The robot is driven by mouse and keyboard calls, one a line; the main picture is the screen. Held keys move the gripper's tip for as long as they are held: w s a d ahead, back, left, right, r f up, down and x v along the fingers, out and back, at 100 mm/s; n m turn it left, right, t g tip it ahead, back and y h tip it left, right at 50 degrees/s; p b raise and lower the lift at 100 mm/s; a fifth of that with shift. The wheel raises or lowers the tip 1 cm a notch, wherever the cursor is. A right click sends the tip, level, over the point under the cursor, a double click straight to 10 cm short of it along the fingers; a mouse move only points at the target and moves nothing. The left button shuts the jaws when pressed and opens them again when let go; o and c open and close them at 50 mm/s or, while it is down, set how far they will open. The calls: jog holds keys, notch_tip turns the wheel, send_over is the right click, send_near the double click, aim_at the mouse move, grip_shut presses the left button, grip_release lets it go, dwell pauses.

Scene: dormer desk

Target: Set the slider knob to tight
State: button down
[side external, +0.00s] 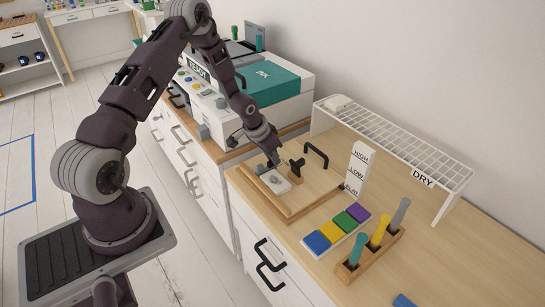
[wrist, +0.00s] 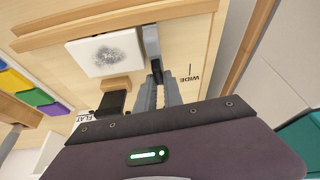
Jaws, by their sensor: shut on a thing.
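My gripper (side external: 271,160) is low over the wooden board (side external: 318,201) on the desk. In the wrist view its fingers (wrist: 157,80) are closed around a small dark piece, which I take as the slider knob; the fingers mostly hide it. A grey bar (wrist: 152,40) lies just beyond the fingertips, beside a white block (wrist: 105,52) with a grey speckled print. The word WIDE (wrist: 193,75) is marked on the board to the right of the fingers, with a short line. I see no TIGHT mark in either view.
A dark T-shaped handle (side external: 297,168) stands close to my gripper. A black arched handle (side external: 316,155) and a white HIGH/LOW/FLAT sign (side external: 357,170) are behind. Colored pads (side external: 337,229), a wooden marker rack (side external: 370,255) and a white DRY rack (side external: 393,142) stand to the right.

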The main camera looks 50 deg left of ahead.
jog(key=shift+m, duration=0.5)
jog(key=shift+s, duration=0.1)
jog(key=c, duration=1.5)
grip_release()
jog(key=shift+o, duration=0.2)
